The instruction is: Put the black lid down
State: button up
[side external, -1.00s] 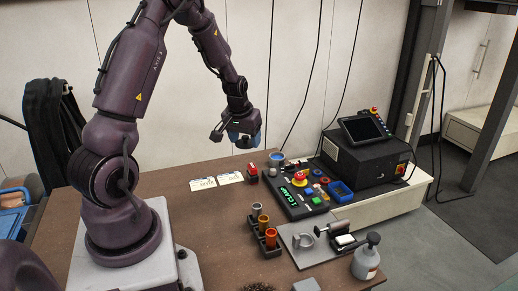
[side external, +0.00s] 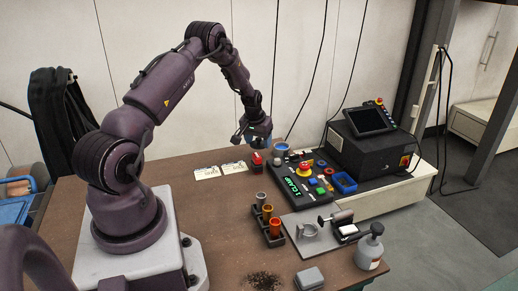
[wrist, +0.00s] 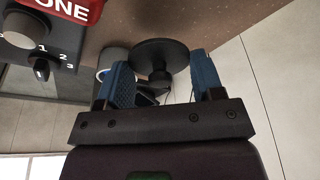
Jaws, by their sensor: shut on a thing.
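The black lid (wrist: 160,52) is a round disc with a knob, seen between the blue fingers of my gripper (wrist: 163,88) in the wrist view. The fingers hold it at the knob. The lid cannot be made out there. A small pot with a blue rim (side external: 281,149) stands just right of my gripper.
White cards (side external: 207,172) lie to the left. A cup rack (side external: 274,239), clamp plate (side external: 309,243) and spray bottle (side external: 369,251) stand nearer. The table's left middle is clear.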

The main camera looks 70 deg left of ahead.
aim_at(259, 144)
jog(key=shift+x, duration=1.85)
jog(key=shift+s+d+f, duration=0.15)
jog(key=shift+f, duration=0.05)
jog(key=o, duration=0.6)
jog(key=shift+d, duration=0.1)
